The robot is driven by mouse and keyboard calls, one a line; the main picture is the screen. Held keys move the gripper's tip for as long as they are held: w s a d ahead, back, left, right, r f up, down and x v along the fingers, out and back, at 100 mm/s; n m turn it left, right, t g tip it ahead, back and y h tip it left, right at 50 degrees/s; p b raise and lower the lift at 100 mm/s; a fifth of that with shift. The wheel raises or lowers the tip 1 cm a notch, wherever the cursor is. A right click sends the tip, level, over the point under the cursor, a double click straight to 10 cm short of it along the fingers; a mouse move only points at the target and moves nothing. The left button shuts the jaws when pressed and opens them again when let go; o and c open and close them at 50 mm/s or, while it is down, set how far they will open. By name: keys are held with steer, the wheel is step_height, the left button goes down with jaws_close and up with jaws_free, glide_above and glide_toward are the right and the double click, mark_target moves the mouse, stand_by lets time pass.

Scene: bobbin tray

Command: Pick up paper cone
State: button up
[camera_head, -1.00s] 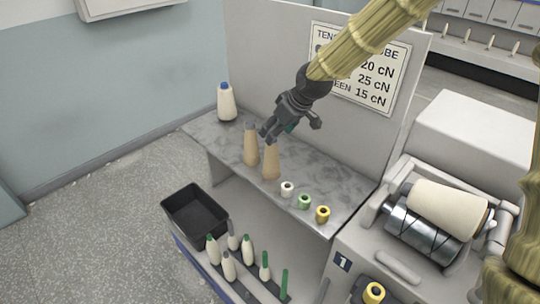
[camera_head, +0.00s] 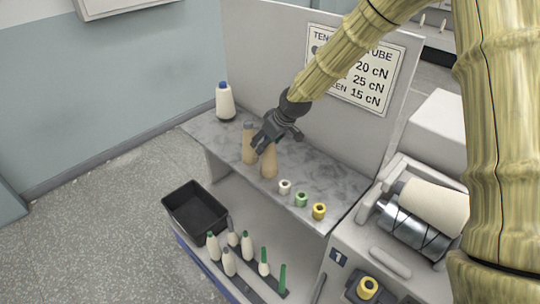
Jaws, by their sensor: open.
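Two tan paper cones stand upright side by side on the grey shelf. The left paper cone (camera_head: 249,149) shows most of its body, with its top close to my gripper. The right paper cone (camera_head: 270,164) has its upper part hidden behind my gripper. My gripper (camera_head: 258,146) is open and points down and to the left, over the tops of the cones. I cannot tell whether a finger touches either cone.
A white yarn cone with a blue top (camera_head: 225,103) stands at the shelf's back left. White, green and yellow small tubes (camera_head: 301,199) stand to the right. Below are a black bin (camera_head: 196,212) and several bobbins (camera_head: 229,262). A back panel (camera_head: 268,60) rises behind.

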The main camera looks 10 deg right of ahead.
steer(key=shift+s+a+f, duration=0.1)
steer(key=shift+s+a, duration=0.05)
steer(key=shift+w+f, duration=0.2)
steer(key=c, duration=1.1)
steer(key=shift+r, duration=0.2)
